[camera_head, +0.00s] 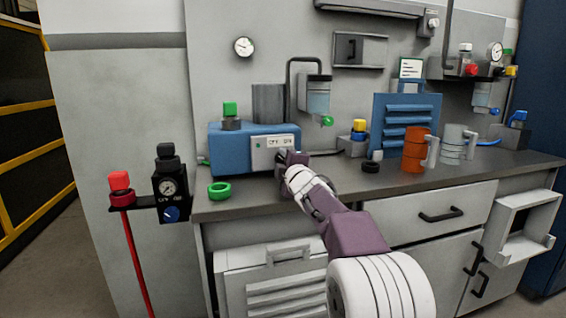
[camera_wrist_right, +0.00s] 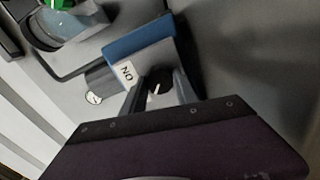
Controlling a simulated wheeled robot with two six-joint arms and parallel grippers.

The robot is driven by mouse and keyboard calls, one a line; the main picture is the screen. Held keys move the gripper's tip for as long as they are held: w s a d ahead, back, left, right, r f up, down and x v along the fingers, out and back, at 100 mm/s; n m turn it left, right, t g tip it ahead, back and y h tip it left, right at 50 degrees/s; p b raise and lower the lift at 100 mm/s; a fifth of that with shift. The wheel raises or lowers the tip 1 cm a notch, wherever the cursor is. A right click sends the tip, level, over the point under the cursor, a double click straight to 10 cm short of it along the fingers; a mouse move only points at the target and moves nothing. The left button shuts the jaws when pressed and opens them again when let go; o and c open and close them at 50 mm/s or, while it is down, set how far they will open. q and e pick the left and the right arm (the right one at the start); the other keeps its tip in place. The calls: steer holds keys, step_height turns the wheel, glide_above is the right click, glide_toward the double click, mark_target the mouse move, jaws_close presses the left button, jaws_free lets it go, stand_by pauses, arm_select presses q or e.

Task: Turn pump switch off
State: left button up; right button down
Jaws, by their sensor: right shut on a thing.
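The pump is a blue box (camera_head: 230,150) on the worktop, with a pale front panel (camera_head: 262,158) carrying OFF and ON lettering. In the wrist view its blue body (camera_wrist_right: 140,36) and a white ON label (camera_wrist_right: 127,73) show. The pump switch is a round black knob (camera_wrist_right: 158,83) with a white pointer line; which label the line points at I cannot tell. My right gripper (camera_head: 288,160) is at the panel's front. In the wrist view its fingers (camera_wrist_right: 159,93) are shut on the knob, one on each side. In the head view the gripper hides the knob. My left gripper is out of view.
A green ring (camera_head: 219,190) lies on the worktop (camera_head: 240,207) left of my arm. Orange (camera_head: 415,150) and grey (camera_head: 456,144) mugs, a black ring (camera_head: 371,166) and a blue louvred unit (camera_head: 405,118) stand to the right. A gauge regulator (camera_head: 169,187) is mounted at the left.

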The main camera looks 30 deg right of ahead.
steer(key=c, duration=0.9)
jaws_free()
steer(key=shift+c, duration=0.2)
steer(key=v, duration=0.9)
steer(key=shift+p, duration=0.35)
